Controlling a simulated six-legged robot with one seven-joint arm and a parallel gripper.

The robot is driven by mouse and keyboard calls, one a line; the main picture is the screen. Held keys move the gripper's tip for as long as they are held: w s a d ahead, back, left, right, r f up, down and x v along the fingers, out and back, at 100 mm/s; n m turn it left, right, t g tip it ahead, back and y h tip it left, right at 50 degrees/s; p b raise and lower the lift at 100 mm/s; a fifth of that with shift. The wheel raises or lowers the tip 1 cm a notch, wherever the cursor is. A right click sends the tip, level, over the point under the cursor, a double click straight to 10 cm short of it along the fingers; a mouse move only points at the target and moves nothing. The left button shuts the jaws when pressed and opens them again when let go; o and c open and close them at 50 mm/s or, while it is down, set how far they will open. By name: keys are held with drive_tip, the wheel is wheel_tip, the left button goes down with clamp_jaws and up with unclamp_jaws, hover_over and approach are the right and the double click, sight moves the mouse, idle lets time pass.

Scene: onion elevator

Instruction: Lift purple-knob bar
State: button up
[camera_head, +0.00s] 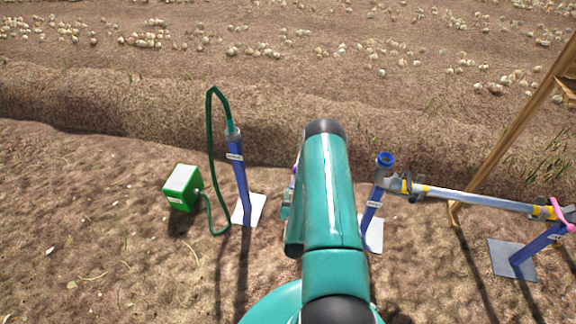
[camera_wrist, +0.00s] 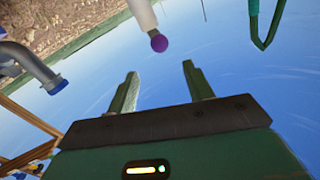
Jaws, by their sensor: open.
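The purple knob (camera_wrist: 159,43) shows in the wrist view at the end of a pale bar (camera_wrist: 143,13), which runs out of the top edge. My gripper (camera_wrist: 160,69) is open, with its two green fingers apart and nothing between them. In the picture the knob lies just beyond the fingertips, between their lines; I cannot tell the depth gap. In the head view my teal arm hides most of the area around the knob, and only a small purplish patch shows at the arm's left side.
In the head view a green box (camera_head: 182,188) and hose (camera_head: 212,150) join a blue post (camera_head: 240,180) on the left. On the right, a grey bar (camera_head: 475,199) spans two blue posts (camera_head: 371,213), near a wooden frame (camera_head: 515,125). A grey elbow pipe (camera_wrist: 32,65) is left in the wrist view.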

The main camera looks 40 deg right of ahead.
drive_tip(key=x, duration=1.3)
drive_tip(key=shift+w+d+f, duration=0.2)
drive_tip(key=shift+w+f, duration=0.05)
drive_tip(key=shift+w, duration=0.05)
drive_tip(key=shift+c, duration=0.3)
drive_tip(key=shift+a+r, duration=0.1)
clamp_jaws()
